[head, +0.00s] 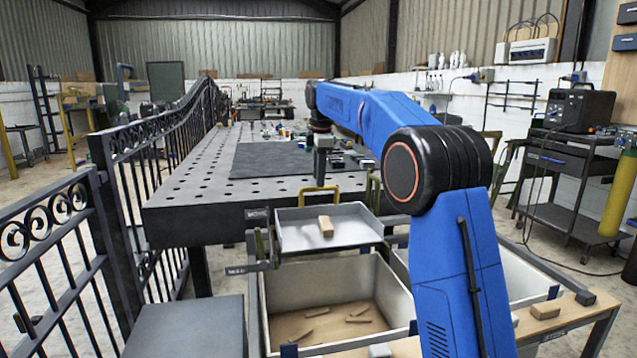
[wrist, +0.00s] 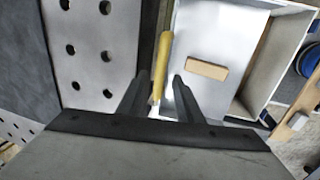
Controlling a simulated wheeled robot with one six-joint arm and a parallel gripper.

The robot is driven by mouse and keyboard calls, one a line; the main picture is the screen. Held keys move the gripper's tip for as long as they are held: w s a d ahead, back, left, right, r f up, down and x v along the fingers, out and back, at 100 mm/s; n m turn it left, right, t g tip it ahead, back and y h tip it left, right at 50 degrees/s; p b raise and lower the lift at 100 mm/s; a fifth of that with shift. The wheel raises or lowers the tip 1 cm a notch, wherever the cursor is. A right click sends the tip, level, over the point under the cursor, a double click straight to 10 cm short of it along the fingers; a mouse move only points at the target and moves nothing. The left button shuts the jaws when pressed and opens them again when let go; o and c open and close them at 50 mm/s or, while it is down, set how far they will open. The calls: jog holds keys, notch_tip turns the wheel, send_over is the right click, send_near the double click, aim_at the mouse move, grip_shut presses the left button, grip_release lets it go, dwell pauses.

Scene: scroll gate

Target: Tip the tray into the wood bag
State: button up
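The tray (head: 290,240) is a shallow, pale metal one with a single wooden block (head: 326,227) lying in it. It looks level. A yellow handle (head: 290,196) stands along its far edge. My gripper (head: 320,180) points down at this handle. In the wrist view my gripper (wrist: 160,76) is open, its dark fingers either side of the yellow handle (wrist: 166,45), with gaps showing. The tray (wrist: 220,25) and block (wrist: 207,70) lie to the right there. Below the tray, an open grey-walled container (head: 285,305) holds several wood pieces; I cannot tell whether it is the wood bag.
A second pale bin (head: 520,280) stands to the right, partly behind my arm. A perforated steel table (head: 200,190) with small items lies beyond the tray. A black iron gate (head: 75,235) stands at left. A wooden block (head: 546,310) sits on the right front rim.

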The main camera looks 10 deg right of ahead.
jog(key=shift+w+f, duration=0.15)
jog(key=shift+f, duration=0.55)
jog(key=shift+w+f, duration=0.15)
jog(key=shift+f, duration=0.55)
grip_shut()
jog(key=shift+s+r, duration=0.1)
jog(key=shift+r, duration=0.05)
